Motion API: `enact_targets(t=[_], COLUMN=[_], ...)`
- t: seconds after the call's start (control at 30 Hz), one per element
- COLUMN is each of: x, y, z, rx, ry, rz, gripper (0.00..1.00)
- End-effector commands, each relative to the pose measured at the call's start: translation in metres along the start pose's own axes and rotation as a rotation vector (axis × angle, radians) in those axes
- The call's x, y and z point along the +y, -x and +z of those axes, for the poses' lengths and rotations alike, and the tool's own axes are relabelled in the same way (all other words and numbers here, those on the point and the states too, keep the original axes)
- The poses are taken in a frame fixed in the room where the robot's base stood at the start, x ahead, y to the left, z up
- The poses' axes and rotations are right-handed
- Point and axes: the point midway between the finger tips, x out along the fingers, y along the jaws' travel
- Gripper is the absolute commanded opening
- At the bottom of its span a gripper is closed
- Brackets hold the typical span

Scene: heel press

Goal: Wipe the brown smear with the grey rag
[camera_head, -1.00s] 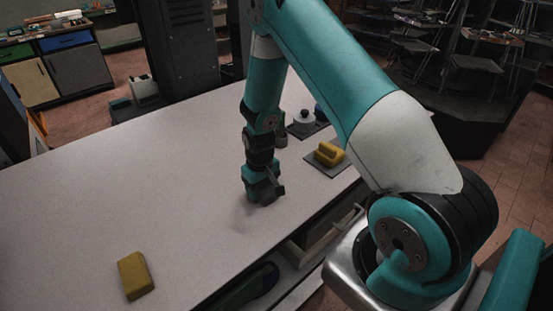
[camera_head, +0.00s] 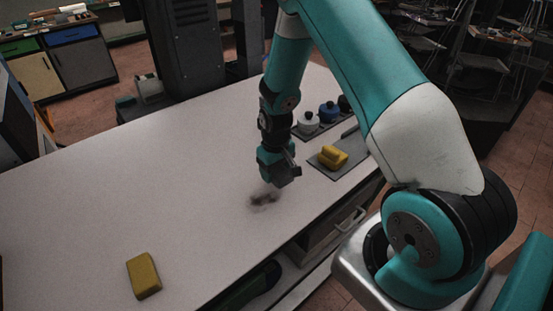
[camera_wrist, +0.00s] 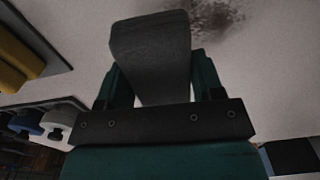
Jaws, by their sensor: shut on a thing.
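The brown smear (camera_head: 264,200) lies on the pale bench top, just below and left of my gripper. It also shows at the top edge of the wrist view (camera_wrist: 212,14). My gripper (camera_head: 280,176) is shut on the grey rag (camera_wrist: 150,55), which looks like a dark grey block between the two teal fingers. The gripper is above the bench close to the smear, and the rag seems apart from the surface. In the head view the rag is hard to make out against the gripper.
A yellow block (camera_head: 144,275) lies at the bench's near left. Another yellow block (camera_head: 333,157) sits on a grey mat (camera_head: 317,165) right of the gripper. White (camera_head: 308,122) and blue (camera_head: 328,112) lidded jars stand behind it. The bench's left half is mostly clear.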

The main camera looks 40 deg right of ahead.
Motion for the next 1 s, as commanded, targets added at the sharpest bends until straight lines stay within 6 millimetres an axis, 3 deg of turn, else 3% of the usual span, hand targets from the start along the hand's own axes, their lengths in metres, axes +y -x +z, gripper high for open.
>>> enact_targets(t=[0.27, 1.0], x=[-0.002, 0.001], y=[0.024, 0.023], z=[-0.001, 0.000], rx=[0.000, 0.000], ry=[0.003, -0.001], rz=[0.000, 0.000], gripper=[0.39, 0.39])
